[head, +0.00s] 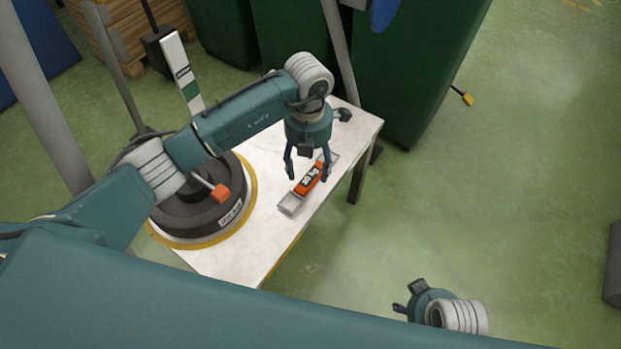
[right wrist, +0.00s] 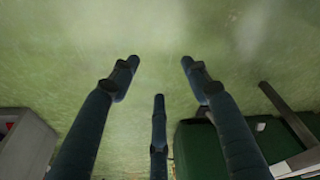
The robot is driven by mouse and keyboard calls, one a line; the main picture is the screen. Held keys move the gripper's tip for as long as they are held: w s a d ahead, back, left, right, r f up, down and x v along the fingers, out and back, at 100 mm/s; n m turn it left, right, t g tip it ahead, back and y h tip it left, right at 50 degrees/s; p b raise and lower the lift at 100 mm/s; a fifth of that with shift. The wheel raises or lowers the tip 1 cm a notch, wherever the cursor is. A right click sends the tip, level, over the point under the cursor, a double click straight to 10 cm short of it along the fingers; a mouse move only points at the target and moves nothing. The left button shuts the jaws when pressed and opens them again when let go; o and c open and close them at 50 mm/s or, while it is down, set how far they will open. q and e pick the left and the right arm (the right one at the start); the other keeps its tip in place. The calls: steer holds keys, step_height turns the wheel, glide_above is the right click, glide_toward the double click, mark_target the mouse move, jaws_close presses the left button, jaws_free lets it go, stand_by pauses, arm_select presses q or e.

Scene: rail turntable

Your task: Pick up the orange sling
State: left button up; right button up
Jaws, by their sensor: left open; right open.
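I cannot tell whether a finger touches the sling. My right gripper (head: 401,308) is low at the front right of the head view, away from the table. In the right wrist view its fingers (right wrist: 160,80) are spread and empty above the green floor.
A dark round turntable (head: 190,215) with a yellow rim and an orange-red handle (head: 220,193) stands on the table (head: 262,262), left of the tray. A white-and-green post (head: 186,75) rises behind. Large green bins (head: 410,70) stand at the back. Floor at right is mostly clear.

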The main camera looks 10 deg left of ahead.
mark_target(308, 175)
arm_select(q)
steer(key=f, duration=0.3)
steer(key=shift+w+a+f, duration=0.15)
steer(key=shift+w+f, duration=0.05)
steer(key=shift+f, duration=0.2)
arm_select(e)
step_height(308, 175, up, 3)
steer(key=shift+f, duration=0.2)
arm_select(q)
steer(key=c, duration=1.4)
steer(key=shift+c, duration=0.2)
steer(key=shift+r, duration=0.2)
steer(key=shift+r, duration=0.2)
step_height(308, 175, up, 19)
steer(key=p, duration=0.2)
steer(key=shift+r, duration=0.2)
arm_select(e)
step_height(308, 175, down, 10)
steer(key=s, duration=0.1)
steer(key=shift+s+r, duration=0.15)
